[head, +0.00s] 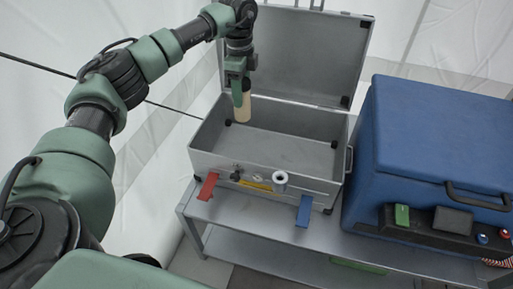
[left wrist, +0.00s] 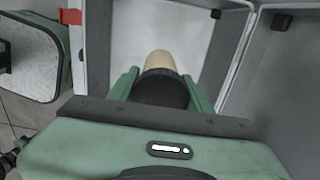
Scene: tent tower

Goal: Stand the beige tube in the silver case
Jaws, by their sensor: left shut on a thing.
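The silver case (head: 262,172) stands on a grey metal table with its lid (head: 308,55) raised. My left gripper (head: 240,92) is over the left part of the open case and is shut on the beige tube (head: 242,106). The tube is upright, with its lower end hanging down into the case opening; I cannot tell whether it touches the case floor. In the left wrist view the beige tube (left wrist: 160,62) shows beyond a dark band between the green fingers. My right gripper is not in view.
A blue box (head: 430,140) with a handle stands to the right of the case. The case interior looks otherwise empty.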

